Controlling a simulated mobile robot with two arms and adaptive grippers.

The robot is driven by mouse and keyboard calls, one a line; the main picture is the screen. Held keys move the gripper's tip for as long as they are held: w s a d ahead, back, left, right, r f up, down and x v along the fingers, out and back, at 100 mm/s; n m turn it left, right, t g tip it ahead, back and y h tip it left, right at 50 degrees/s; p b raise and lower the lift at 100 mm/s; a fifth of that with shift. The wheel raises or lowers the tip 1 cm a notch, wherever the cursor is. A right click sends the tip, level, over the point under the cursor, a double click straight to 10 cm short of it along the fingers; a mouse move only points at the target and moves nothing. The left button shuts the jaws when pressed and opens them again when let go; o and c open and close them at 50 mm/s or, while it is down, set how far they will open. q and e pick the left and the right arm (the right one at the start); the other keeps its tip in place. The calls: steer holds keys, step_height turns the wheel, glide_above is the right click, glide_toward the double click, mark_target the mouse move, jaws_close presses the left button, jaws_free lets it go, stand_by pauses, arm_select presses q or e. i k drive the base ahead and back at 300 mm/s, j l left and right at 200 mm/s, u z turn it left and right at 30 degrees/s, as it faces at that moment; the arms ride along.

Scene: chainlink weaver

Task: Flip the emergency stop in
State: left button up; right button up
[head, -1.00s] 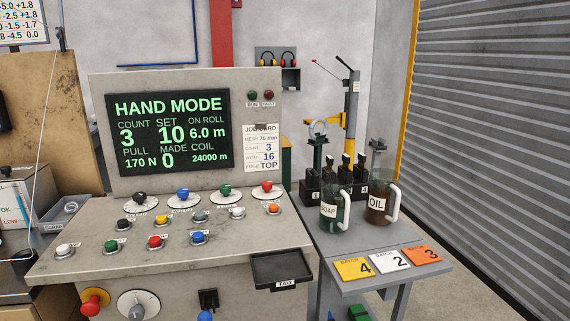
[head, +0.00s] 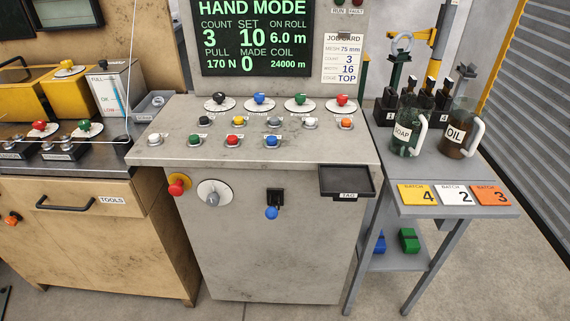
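A red mushroom-shaped knob (head: 176,188) on a yellow base, which looks like the emergency stop, sticks out from the upper left of the front face of the grey control console (head: 270,240). Whether it is pushed in or out I cannot tell. To its right are a grey rotary knob (head: 212,198) on a white disc and a black switch with a blue ball handle (head: 271,212). The console screen (head: 256,38) reads HAND MODE, count 3, set 10, made 0. Neither of my grippers shows in the head view.
Several coloured buttons and knobs cover the console's sloping top. A black tag tray (head: 345,182) juts out at its right front. A wooden tool cabinet (head: 100,232) stands at left. A grey side table (head: 440,180) with jugs stands at right. The floor shows in front.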

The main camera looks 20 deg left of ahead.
mark_target(176, 189)
steer(key=u, duration=1.3)
